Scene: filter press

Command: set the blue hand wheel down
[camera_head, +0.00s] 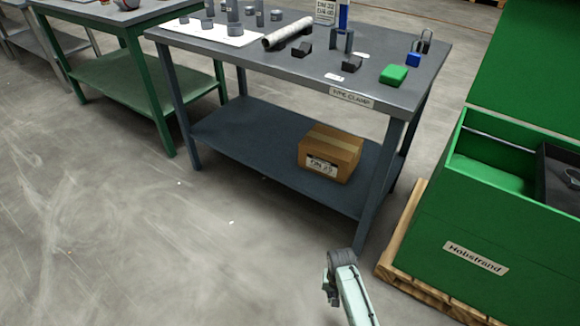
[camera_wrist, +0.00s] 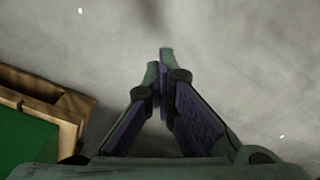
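No blue hand wheel can be made out in either view. My gripper (camera_wrist: 159,66) points down over bare grey floor in the wrist view. Its two dark-padded fingers converge until their tips meet, and I see nothing held between them. In the head view part of my arm shows at the bottom, in front of the grey workbench and left of the green crate; the fingertips are not clear there.
The grey workbench (camera_head: 232,50) carries pipe parts, clamps, a green block (camera_head: 393,75) and a small blue block (camera_head: 413,59). A cardboard box (camera_head: 330,152) sits on its lower shelf. A green crate (camera_head: 480,230) stands on a wooden pallet (camera_head: 425,288) at right.

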